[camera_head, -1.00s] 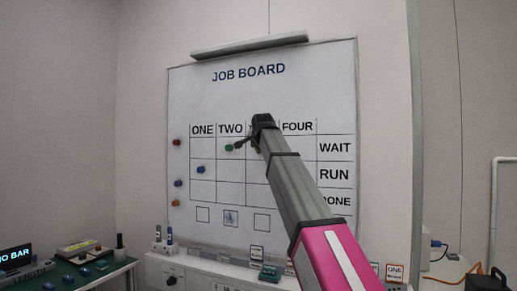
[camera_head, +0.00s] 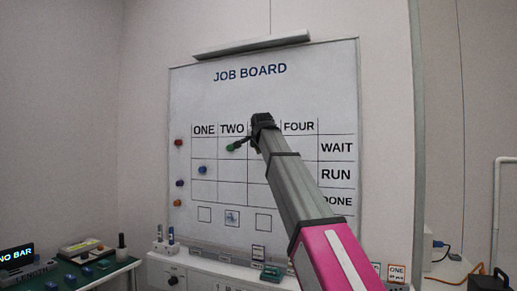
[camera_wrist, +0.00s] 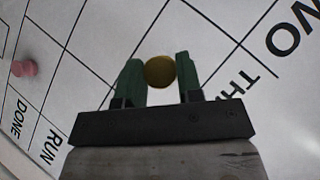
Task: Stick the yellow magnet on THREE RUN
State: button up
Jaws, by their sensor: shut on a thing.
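The yellow magnet (camera_wrist: 159,71) is a round disc between the two green fingers of my gripper (camera_wrist: 159,82) in the wrist view. The gripper is shut on it. In the head view my gripper (camera_head: 245,140) is in front of the job board (camera_head: 205,95), near the THREE heading, and hides much of that column; the yellow magnet is hidden there. The RUN label (camera_head: 335,174) is on the right, and also shows in the wrist view (camera_wrist: 55,145). I cannot tell whether the magnet touches the board.
A blue magnet (camera_head: 203,170) is under ONE in the RUN row. Several magnets line the left edge, including a red one (camera_head: 179,143). A pinkish magnet (camera_wrist: 25,68) shows in the wrist view.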

jog(key=shift+s+a, duration=0.25)
jog(key=shift+s, duration=0.5)
jog(key=shift+s+a, duration=0.3)
jog(key=shift+s, duration=0.5)
jog(key=shift+s+a, duration=0.25)
jog(key=shift+s, duration=0.5)
